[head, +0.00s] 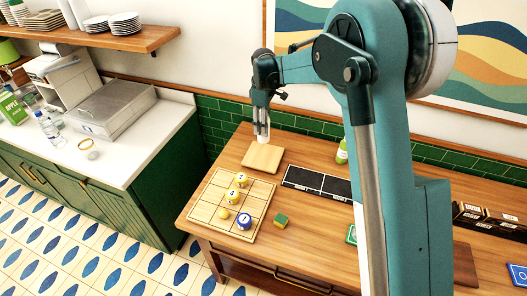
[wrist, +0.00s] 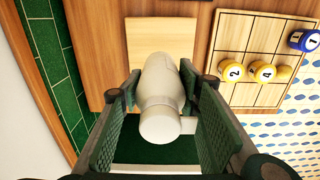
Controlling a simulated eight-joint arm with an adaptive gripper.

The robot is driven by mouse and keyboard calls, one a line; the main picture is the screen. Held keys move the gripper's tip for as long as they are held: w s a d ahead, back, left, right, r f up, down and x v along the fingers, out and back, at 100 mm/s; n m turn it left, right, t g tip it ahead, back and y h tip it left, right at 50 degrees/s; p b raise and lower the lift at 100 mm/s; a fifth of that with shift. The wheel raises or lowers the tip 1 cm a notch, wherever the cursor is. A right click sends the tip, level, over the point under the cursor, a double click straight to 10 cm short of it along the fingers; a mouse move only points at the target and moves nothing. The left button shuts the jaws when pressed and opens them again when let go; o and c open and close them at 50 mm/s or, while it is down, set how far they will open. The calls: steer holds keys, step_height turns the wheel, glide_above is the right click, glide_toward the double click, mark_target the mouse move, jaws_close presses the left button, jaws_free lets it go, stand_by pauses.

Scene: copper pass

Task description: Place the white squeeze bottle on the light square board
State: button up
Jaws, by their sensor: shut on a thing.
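The white squeeze bottle (wrist: 162,92) is between the fingers of my gripper (wrist: 165,110) in the wrist view, and my gripper is shut on it. In the head view my gripper (head: 262,108) points down with the bottle (head: 262,130) below it. The light square board (head: 263,158) lies on the wooden table, directly under or just in front of the bottle. In the wrist view the board (wrist: 160,35) shows beyond the bottle, partly hidden by it. I cannot tell whether the bottle touches the board.
A gridded wooden board (head: 206,211) with numbered balls lies in front of the light board. A black tray (head: 318,183) and a green bottle (head: 342,152) stand to the right. The green tiled wall (head: 222,124) is close behind.

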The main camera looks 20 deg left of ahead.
mark_target(264, 142)
steer(key=shift+f, duration=2.95)
steer(key=shift+f, duration=0.1)
steer(key=shift+f+p, duration=0.4)
steer(key=shift+f, duration=1.35)
steer(key=shift+f, duration=0.2)
steer(key=o, duration=1)
steer(key=shift+r, duration=0.2)
step_height(264, 142, up, 12)
steer(key=shift+b, duration=0.4)
